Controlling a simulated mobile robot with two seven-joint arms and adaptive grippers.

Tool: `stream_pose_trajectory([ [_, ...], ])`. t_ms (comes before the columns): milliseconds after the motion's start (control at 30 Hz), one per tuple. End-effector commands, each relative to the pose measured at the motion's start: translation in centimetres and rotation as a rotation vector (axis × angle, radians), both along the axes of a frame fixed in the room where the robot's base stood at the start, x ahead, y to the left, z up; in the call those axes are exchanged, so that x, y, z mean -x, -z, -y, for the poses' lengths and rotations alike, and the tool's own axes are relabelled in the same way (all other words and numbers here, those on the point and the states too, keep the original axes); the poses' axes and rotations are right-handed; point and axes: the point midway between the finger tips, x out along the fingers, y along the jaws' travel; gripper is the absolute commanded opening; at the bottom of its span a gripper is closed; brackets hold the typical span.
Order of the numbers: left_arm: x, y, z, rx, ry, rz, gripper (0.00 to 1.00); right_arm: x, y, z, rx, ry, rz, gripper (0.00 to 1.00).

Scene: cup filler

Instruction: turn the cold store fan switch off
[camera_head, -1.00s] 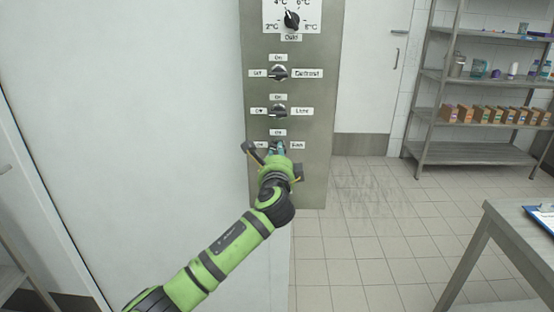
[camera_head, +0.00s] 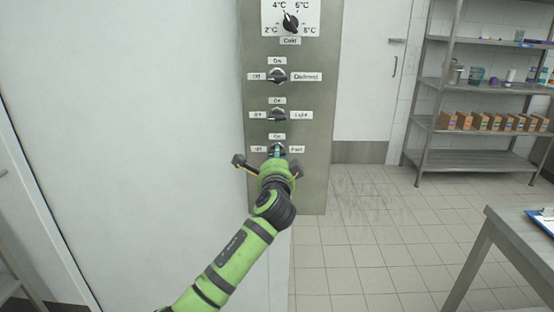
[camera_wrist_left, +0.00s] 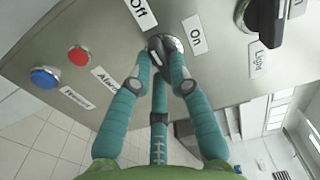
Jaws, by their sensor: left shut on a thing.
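The fan switch (camera_head: 269,151) is the lowest black rotary knob on the grey metal panel (camera_head: 312,185) in the head view. It has an On label above, an Off label to its left and a Fan label to its right. In the left wrist view the fan switch (camera_wrist_left: 172,43) is a dark knob near the Off and On labels. My left gripper (camera_head: 278,152) is at this knob, its teal fingers closed around it; they also show in the wrist view (camera_wrist_left: 162,85). The fingers partly hide the knob, and I cannot tell where it points. My right gripper is not in view.
Above are the light switch (camera_head: 278,115), the defrost switch (camera_head: 278,76) and the cold dial (camera_head: 290,23). Red (camera_wrist_left: 79,56) and blue (camera_wrist_left: 45,77) buttons show in the wrist view. A shelf rack (camera_head: 480,120) and a table (camera_head: 510,230) stand at right, with open floor between.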

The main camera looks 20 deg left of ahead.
Motion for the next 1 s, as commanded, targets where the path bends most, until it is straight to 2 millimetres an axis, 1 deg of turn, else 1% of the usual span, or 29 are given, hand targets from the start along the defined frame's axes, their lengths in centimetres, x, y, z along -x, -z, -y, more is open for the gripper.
stream_pose_trajectory([
  [167, 0.0, -0.1, 0.0, 0.005, 0.000, 0.002, 0.00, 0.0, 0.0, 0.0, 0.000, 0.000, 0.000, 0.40],
  [200, 0.0, -0.1, 0.0, 0.005, 0.001, 0.002, 0.32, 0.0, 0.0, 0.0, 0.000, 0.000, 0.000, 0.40],
  [233, 0.0, -0.1, 0.0, 0.005, 0.001, 0.002, 0.44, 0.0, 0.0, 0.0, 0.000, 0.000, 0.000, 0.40],
  [567, 0.0, -0.1, 0.0, 0.002, 0.001, 0.001, 0.44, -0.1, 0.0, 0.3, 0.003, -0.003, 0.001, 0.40],
  [667, 0.4, 0.0, 0.2, 0.002, 0.001, 0.002, 0.44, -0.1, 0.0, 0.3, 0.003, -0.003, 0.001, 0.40],
  [767, 1.3, 0.1, 0.4, 0.002, 0.002, 0.001, 0.44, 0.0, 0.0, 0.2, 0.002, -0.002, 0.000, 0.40],
  [867, 2.8, 0.0, 0.9, 0.002, 0.003, 0.002, 0.44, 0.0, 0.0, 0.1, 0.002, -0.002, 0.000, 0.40],
  [1000, 5.4, 0.0, 1.7, 0.002, 0.004, 0.002, 0.44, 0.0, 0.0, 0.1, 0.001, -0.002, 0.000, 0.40],
])
